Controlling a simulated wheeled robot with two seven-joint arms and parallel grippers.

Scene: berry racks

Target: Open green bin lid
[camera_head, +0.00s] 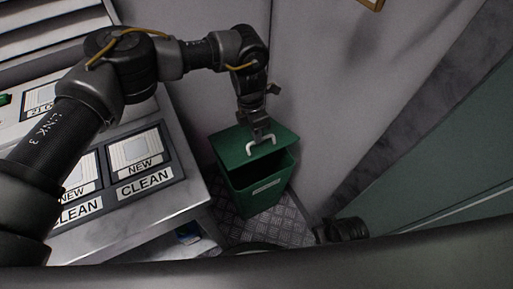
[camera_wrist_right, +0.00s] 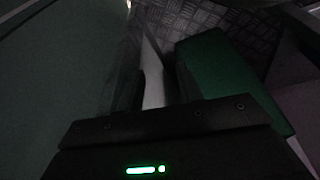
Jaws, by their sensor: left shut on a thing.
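The green bin (camera_head: 258,193) stands on the floor in the corner, with a white label on its front. Its green lid (camera_head: 233,146) is tilted up at the front, and a dark gap shows between lid and bin. My left gripper (camera_head: 262,138) is shut on the white lid handle (camera_head: 251,149) from above. My right gripper (camera_wrist_right: 155,85) shows in the right wrist view with its fingers apart and nothing held between them. A green surface (camera_wrist_right: 215,75), which looks like the bin, lies to the right of those fingers.
A metal counter (camera_head: 185,195) with panels marked "NEW" and "CLEAN" stands left of the bin. Pale walls (camera_head: 350,70) close in behind and to the right. Patterned metal floor (camera_head: 285,232) shows in front of the bin.

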